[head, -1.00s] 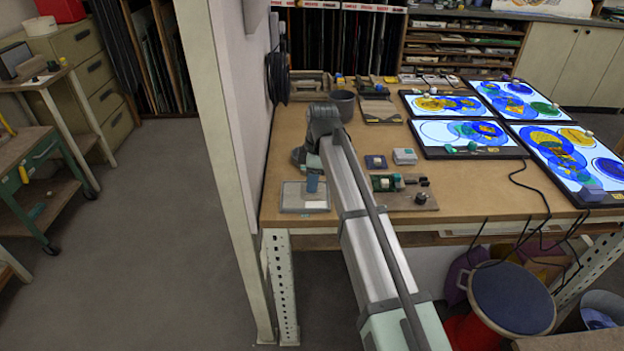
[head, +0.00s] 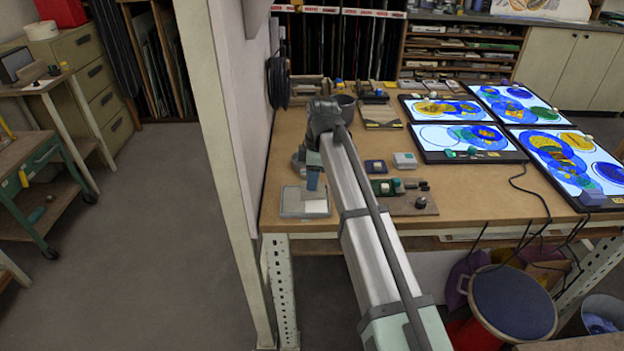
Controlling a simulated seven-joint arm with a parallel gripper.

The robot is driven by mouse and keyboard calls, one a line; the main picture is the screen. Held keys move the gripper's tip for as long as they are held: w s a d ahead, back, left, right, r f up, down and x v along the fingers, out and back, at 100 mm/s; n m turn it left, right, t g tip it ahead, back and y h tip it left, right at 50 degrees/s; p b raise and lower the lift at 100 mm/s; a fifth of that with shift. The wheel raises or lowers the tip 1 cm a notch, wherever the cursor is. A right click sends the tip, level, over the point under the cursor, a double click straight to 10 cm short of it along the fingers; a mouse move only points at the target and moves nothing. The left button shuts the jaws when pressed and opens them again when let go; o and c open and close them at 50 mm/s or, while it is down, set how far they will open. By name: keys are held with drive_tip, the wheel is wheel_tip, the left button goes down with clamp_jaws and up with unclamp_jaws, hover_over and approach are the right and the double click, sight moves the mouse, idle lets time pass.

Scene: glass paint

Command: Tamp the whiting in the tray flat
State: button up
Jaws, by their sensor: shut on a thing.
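The shallow grey tray (head: 291,212) lies on the bench near its front left corner. A pale patch, likely the whiting (head: 317,207), shows in its right part; I cannot tell how flat it is. My gripper (head: 311,169) is at the tray's back side, partly hidden by my own arm. It is shut on a blue block (head: 313,182), likely the tamper, held upright over the back part of the tray. I cannot tell whether the block's lower face touches the whiting.
Right of my arm is a board with green knobs (head: 410,204). Behind it lie a small dark blue box (head: 375,167) and a pale box (head: 405,161). Lit panels with coloured glass (head: 470,142) fill the right side.

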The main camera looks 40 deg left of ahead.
drive_tip(key=shift+s+a, duration=1.65)
drive_tip(key=shift+f, duration=0.15)
drive_tip(key=shift+f, duration=0.8)
drive_tip(key=shift+f, duration=0.25)
drive_tip(key=shift+r, duration=0.1)
idle(0.4)
drive_tip(key=shift+r, duration=1.1)
